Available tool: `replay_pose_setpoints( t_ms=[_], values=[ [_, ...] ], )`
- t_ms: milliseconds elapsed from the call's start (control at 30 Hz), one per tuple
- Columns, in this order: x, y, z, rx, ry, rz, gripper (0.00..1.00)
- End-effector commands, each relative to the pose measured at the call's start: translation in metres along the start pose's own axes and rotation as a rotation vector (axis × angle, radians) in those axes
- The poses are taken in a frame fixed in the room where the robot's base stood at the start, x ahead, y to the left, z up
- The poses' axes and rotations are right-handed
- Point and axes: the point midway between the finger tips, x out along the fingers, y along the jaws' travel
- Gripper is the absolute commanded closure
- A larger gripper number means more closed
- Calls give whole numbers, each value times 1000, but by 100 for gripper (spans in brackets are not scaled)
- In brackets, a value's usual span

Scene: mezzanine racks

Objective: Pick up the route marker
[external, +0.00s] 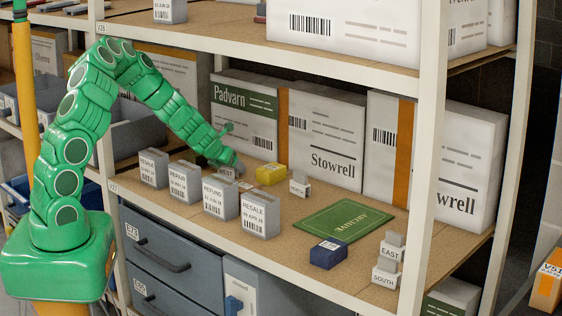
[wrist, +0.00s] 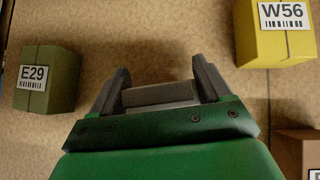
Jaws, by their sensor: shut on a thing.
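My gripper (external: 229,168) is low over the middle shelf, behind the row of grey labelled boxes. In the wrist view my gripper (wrist: 161,90) has its two dark fingers on either side of a grey block, the route marker (wrist: 158,95), and is shut on it. In the external view a small grey part of the marker (external: 228,173) shows under the fingers; its label is too small to read. Similar grey markers stand on the shelf: one (external: 300,186) right of the gripper, and EAST (external: 391,248) and SOUTH (external: 385,274) at the front right.
A yellow box W56 (wrist: 275,40) lies right of the gripper and an olive box E29 (wrist: 47,80) left. Grey boxes, RESALE (external: 260,218) among them, line the front edge. Large Stowrell cartons (external: 325,140) stand behind.

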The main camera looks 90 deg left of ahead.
Motion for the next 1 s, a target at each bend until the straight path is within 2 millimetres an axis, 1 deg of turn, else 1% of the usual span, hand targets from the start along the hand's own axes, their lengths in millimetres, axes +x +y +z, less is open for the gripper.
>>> replay_pose_setpoints(
  t_ms=[333,667,1000],
  values=[
    [-23,-1,24,0,-1,-1,51],
    [-27,-49,17,0,0,-4,51],
    [-33,-106,11,1,-1,-4,51]
  ],
)
